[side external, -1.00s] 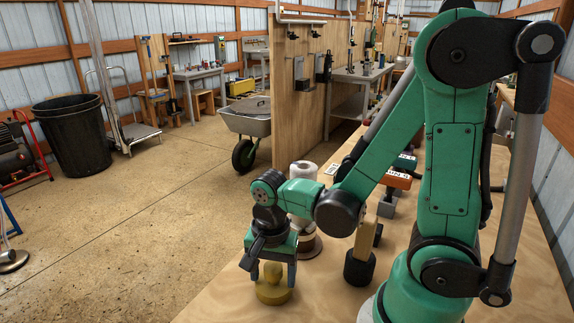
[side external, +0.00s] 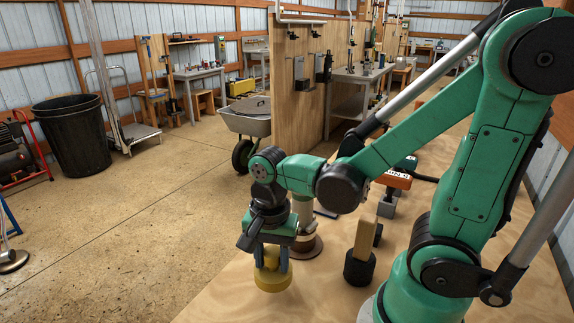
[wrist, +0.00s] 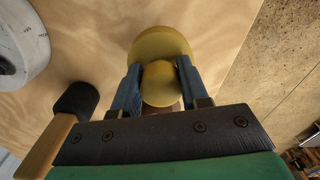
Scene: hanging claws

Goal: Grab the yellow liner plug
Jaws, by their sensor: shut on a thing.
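The yellow liner plug (side external: 272,281) has a wide round base and a smaller knob. My gripper (side external: 271,262) points down over it, its two blue fingers closed on the knob. In the wrist view the plug's disc (wrist: 160,42) shows beyond the fingers, and the knob (wrist: 158,84) sits between them. The plug appears slightly raised above the wooden bench top; the exact gap is hard to tell. The fingers cover the sides of the knob.
A wooden-handled tool with a black round head (side external: 360,268) stands to the right on the bench (side external: 320,295). A brown-based spool (side external: 306,247) stands just behind my gripper. An orange-topped item (side external: 393,180) lies farther back. The bench's left edge is close to the plug.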

